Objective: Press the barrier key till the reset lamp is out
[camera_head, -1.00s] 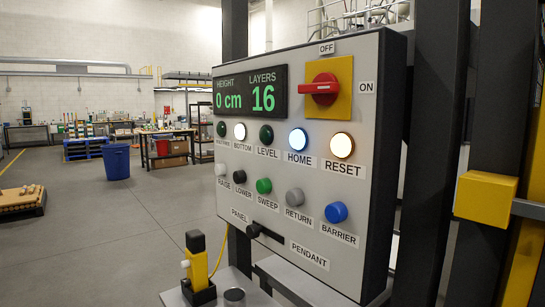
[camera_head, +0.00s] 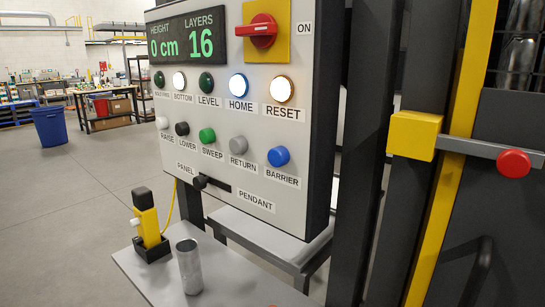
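The grey control panel (camera_head: 262,130) stands left of centre. Its blue barrier key (camera_head: 278,156) is at the right end of the lower key row. The reset lamp (camera_head: 281,89) above it glows warm white, so it is lit. The home lamp (camera_head: 238,85) and bottom lamp (camera_head: 179,81) are also lit. The level lamp (camera_head: 206,82) is dark green. The display (camera_head: 188,38) reads height 0 cm and layers 16. Neither of my grippers can be made out, and nothing touches the barrier key.
A red rotary switch (camera_head: 258,31) sits at the panel's top. A slider (camera_head: 201,182) is below the keys. A yellow-and-black pendant (camera_head: 146,220) and a metal can (camera_head: 188,267) stand on a grey shelf (camera_head: 225,280). A red button (camera_head: 513,163) is on a bar at the right.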

